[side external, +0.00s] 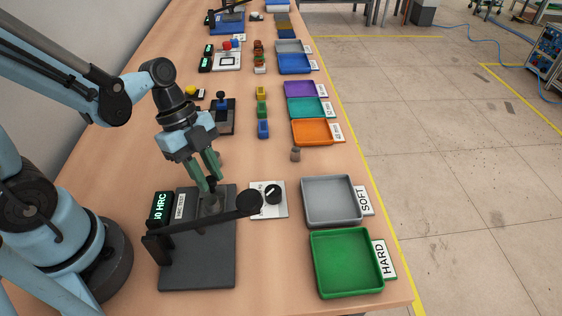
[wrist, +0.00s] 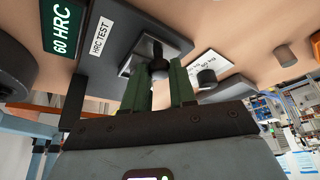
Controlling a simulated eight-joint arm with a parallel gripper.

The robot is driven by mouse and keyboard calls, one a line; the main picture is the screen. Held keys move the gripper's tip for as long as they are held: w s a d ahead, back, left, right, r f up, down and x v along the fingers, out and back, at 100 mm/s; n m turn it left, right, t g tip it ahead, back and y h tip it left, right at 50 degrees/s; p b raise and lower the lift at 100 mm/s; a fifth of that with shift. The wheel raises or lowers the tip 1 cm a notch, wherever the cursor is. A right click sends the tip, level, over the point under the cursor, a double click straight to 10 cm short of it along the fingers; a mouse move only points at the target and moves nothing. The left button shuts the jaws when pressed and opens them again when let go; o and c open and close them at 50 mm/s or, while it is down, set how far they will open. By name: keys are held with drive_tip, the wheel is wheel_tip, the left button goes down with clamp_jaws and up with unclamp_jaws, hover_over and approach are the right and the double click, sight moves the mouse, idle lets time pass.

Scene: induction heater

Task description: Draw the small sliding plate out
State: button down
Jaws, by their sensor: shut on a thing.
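The dark tester (side external: 222,262) stands on the near part of the bench, with a green-lit "60 HRC" display and an "HRC TEST" label at its left; both also show in the wrist view. The small grey plate (side external: 208,203) lies at the back of the tester; it also shows in the wrist view (wrist: 127,65). A small black knob (wrist: 158,68) stands by it. My gripper (side external: 211,183) points down over the plate, its green fingers shut on the black knob. The fingers partly hide the grip and the plate.
A black lever (side external: 195,223) with a round end crosses the tester close in front of my gripper. A dial on a white card (side external: 272,196) is to the right. Beyond it are a grey SOFT tray (side external: 304,203) and a green HARD tray (side external: 317,265). A small grey-brown cylinder (side external: 295,154) stands behind.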

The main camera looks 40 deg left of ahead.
drive_tip(key=shift+w+a, duration=0.65)
drive_tip(key=shift+w, duration=0.05)
drive_tip(key=c, duration=0.9)
unclamp_jaws()
drive_tip(key=shift+v, duration=6.05)
